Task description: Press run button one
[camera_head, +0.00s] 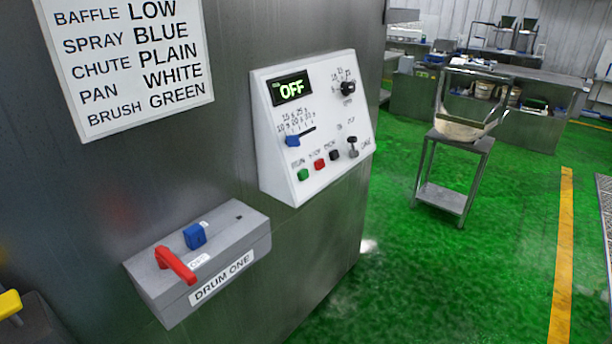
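A white control panel (320,123) is fixed to the side of a grey metal cabinet in the head view. Its display (291,88) reads OFF in green. Along its lower edge are a green button (303,174), a red button (320,164) and a black button (334,155); the small label over the green one appears to read RUN. A blue slider (292,140), a black knob (347,87) and a toggle lever (352,148) are also on it. Below is a grey box (210,255) labelled DRUM ONE. Neither gripper shows.
The grey box carries a red handle (176,264) and a blue switch (195,236). A sign (130,62) lists baffle, spray, chute, pan and brush settings. A metal stand (453,170) with a pan stands at right. Open green floor (430,270) lies right of the cabinet.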

